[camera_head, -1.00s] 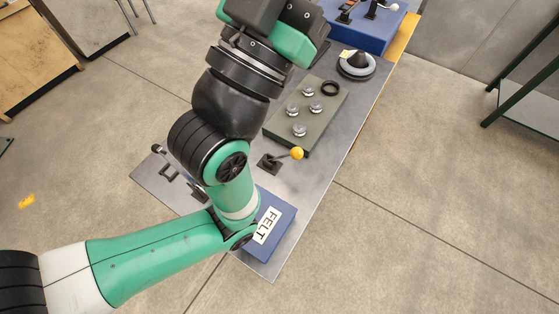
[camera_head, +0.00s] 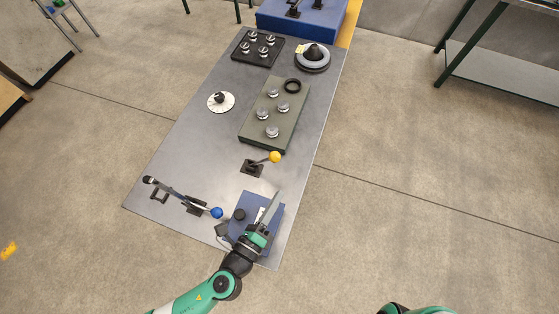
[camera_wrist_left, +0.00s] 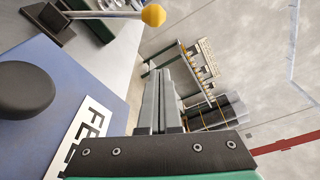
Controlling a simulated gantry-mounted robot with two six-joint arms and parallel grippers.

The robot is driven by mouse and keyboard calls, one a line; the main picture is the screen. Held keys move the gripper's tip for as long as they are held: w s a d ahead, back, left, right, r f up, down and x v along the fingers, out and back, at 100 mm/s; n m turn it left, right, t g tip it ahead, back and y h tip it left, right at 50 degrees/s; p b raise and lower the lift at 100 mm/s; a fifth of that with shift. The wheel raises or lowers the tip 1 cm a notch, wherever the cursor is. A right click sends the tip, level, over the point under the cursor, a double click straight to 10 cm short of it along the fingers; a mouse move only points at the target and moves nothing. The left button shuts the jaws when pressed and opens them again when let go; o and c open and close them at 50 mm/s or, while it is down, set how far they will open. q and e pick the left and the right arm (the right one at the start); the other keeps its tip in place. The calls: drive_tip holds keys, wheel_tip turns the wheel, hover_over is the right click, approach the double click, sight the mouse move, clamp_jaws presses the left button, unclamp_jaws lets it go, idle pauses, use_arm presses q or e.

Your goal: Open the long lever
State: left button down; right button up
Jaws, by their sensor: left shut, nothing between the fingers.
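A long lever (camera_head: 178,195) lies low at the table's front left, with a black end at upper left and a blue ball (camera_head: 217,212) at right. A shorter lever has a yellow ball (camera_head: 275,157) and a black base (camera_head: 252,168); its ball also shows in the left wrist view (camera_wrist_left: 153,15). My left gripper (camera_head: 273,197) is shut and empty. It is over the blue FELT block (camera_head: 241,203), to the right of the blue ball and apart from it. In the left wrist view, my fingers (camera_wrist_left: 158,78) are together beside the block.
The FELT block carries a black knob (camera_wrist_left: 25,90). A green-grey board (camera_head: 258,122) with several silver knobs lies behind the yellow-ball lever. A white disc (camera_head: 221,102) stands left of it. The table (camera_head: 185,150) is bare between the disc and the long lever.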

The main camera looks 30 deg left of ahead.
sight(262, 162)
use_arm(q)
drive_tip(key=shift+s+f, duration=0.1)
drive_tip(key=shift+f, duration=0.1)
drive_tip(key=w+a+r+p, duration=0.1)
drive_tip(key=w+a+p, duration=0.1)
drive_tip(key=w, duration=0.7)
drive_tip(key=shift+a, duration=0.75)
drive_tip(key=shift+r, duration=0.1)
